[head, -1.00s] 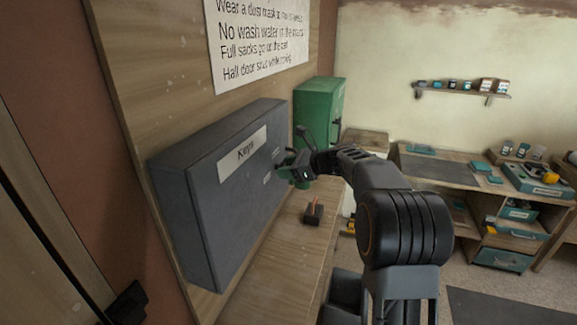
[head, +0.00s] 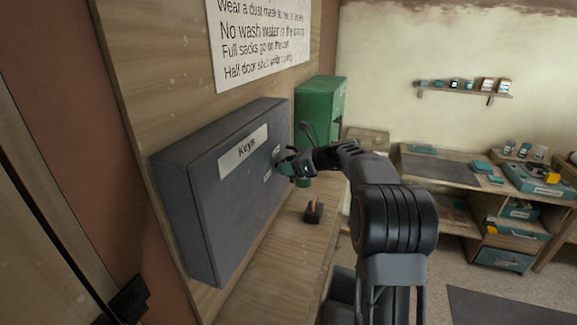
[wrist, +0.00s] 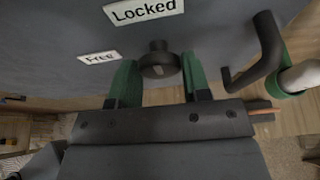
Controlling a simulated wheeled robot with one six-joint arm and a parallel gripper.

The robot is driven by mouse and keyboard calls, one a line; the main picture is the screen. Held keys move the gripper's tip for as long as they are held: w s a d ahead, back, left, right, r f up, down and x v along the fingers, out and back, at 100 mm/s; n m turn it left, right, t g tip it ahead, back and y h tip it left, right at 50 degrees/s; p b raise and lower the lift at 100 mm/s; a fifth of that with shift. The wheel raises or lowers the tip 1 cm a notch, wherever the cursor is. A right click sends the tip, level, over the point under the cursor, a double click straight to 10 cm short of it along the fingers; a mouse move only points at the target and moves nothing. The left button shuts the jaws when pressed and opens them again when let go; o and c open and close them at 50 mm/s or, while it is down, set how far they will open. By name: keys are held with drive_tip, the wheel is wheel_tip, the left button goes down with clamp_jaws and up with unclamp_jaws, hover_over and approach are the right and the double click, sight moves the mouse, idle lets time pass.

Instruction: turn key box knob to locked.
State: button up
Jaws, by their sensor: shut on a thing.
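The grey key box (head: 215,200) is mounted on the wooden board, with a "Keys" label on its front. In the wrist view its dark round knob (wrist: 159,62) sits between the two green fingers of my gripper (wrist: 158,78). The gripper is shut on the knob. A short pale mark shows on the knob's face. The "Locked" label (wrist: 144,11) is just above the knob, and the "Free" label (wrist: 98,57) is to its left. In the head view my gripper (head: 285,165) is at the right part of the box front; the knob is hidden there.
A black bent handle (wrist: 256,55) is close to the right finger in the wrist view. A wooden ledge (head: 285,245) below the box holds a small dark block (head: 314,212). A green cabinet (head: 320,108) stands beyond the box. A workbench (head: 440,170) is at the right.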

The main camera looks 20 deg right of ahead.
drive_tip(key=o, duration=1.3)
drive_tip(key=shift+c, duration=0.2)
drive_tip(key=b+v, duration=0.3)
drive_tip(key=v, duration=1)
drive_tip(key=shift+s+d+r, duration=0.15)
drive_tip(key=shift+s+d, duration=0.1)
